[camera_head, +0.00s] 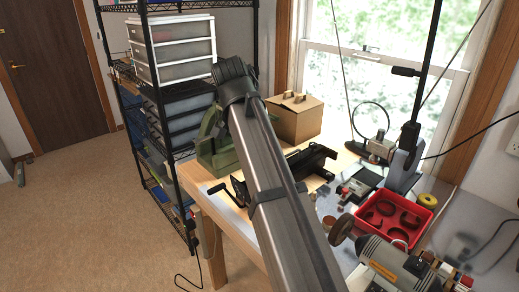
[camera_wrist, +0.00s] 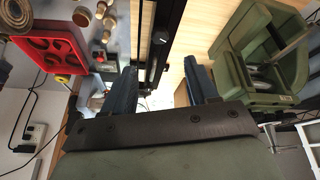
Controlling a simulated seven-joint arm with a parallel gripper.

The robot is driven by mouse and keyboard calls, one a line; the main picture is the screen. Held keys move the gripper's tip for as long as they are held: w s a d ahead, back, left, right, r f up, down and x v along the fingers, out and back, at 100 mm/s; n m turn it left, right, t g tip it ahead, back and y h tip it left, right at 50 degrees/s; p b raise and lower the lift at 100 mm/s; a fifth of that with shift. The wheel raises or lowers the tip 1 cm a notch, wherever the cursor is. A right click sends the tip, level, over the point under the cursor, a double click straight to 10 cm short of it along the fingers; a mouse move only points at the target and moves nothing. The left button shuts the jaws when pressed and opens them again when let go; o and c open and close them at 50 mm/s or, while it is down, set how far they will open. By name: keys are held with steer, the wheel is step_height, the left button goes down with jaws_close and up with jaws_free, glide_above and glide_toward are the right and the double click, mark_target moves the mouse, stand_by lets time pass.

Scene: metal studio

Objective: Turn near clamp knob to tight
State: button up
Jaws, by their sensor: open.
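A black clamp-like fixture (camera_head: 312,160) lies on the wooden bench in the head view, partly hidden by my arm. In the wrist view, a long dark rail (camera_wrist: 165,25) runs up from between my fingers. A small round black knob (camera_wrist: 160,38) with a pale mark sits on it; I cannot tell which clamp it belongs to or how tight it is. My gripper (camera_wrist: 163,72) is open, with one blue-grey finger on each side of the rail's line. The knob shows just beyond the fingertips, between them. No contact is visible. The head view does not show my fingers.
A green machine (camera_head: 217,150) stands left of the fixture and shows close at right in the wrist view (camera_wrist: 268,48). A cardboard box (camera_head: 295,119) stands behind. A red tray (camera_head: 398,213), a grey motor unit (camera_head: 385,262) and small loose parts crowd the right.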

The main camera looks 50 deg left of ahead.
steer(key=shift+v, duration=0.9)
